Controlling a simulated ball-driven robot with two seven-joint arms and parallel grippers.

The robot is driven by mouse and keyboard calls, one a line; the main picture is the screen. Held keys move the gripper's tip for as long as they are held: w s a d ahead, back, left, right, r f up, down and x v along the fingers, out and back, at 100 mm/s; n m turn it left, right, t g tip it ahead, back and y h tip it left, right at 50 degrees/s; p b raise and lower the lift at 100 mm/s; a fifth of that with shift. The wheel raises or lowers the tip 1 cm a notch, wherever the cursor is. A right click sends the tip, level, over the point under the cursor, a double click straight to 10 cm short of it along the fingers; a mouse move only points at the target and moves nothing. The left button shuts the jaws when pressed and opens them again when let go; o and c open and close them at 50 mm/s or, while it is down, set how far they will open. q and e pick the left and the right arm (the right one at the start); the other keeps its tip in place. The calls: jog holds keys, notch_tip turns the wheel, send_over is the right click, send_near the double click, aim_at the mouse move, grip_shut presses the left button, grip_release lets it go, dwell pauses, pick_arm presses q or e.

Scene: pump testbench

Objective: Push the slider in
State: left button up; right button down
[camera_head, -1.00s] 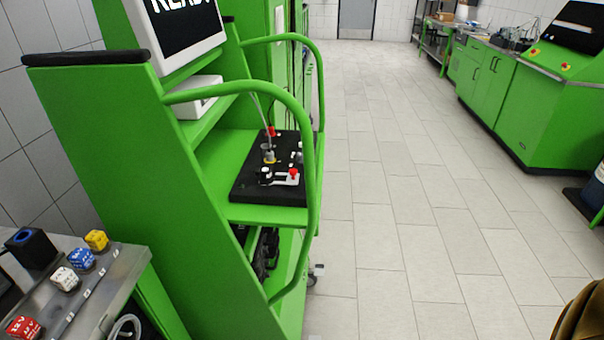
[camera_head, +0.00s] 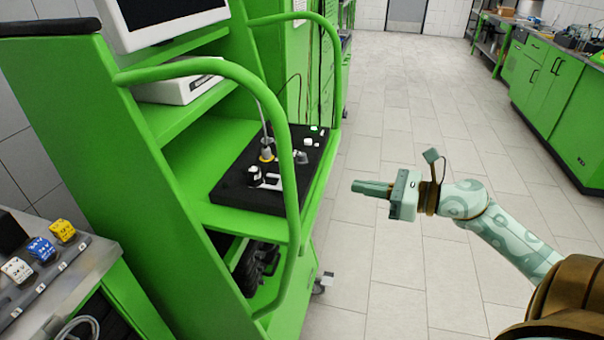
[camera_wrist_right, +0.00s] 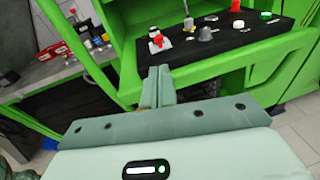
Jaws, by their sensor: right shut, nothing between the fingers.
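The black control panel (camera_head: 240,192) lies on the green cart's shelf. At its near end sits a small white and black fitting (camera_head: 266,179), likely the slider, partly hidden behind the green rail. In the right wrist view this fitting (camera_wrist_right: 158,43) shows white with a red knob, beyond the fingertips and across the front rail. My right gripper (camera_head: 354,186) is shut and empty, held in the air right of the cart, outside the rail and apart from the panel. It also shows in the right wrist view (camera_wrist_right: 160,70). My left gripper is not in view.
The curved green handrail (camera_head: 285,135) stands between my right gripper and the panel. Other knobs, a grey one (camera_head: 301,157) among them, sit on the panel. A bench with coloured blocks (camera_head: 62,230) is at lower left. Open tiled floor (camera_head: 400,120) lies right of the cart.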

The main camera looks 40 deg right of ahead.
aim_at(302, 192)
jog(key=shift+n, duration=0.3)
jog(key=x, duration=1.4)
jog(key=shift+a+b, duration=0.2)
jog(key=shift+b, duration=0.2)
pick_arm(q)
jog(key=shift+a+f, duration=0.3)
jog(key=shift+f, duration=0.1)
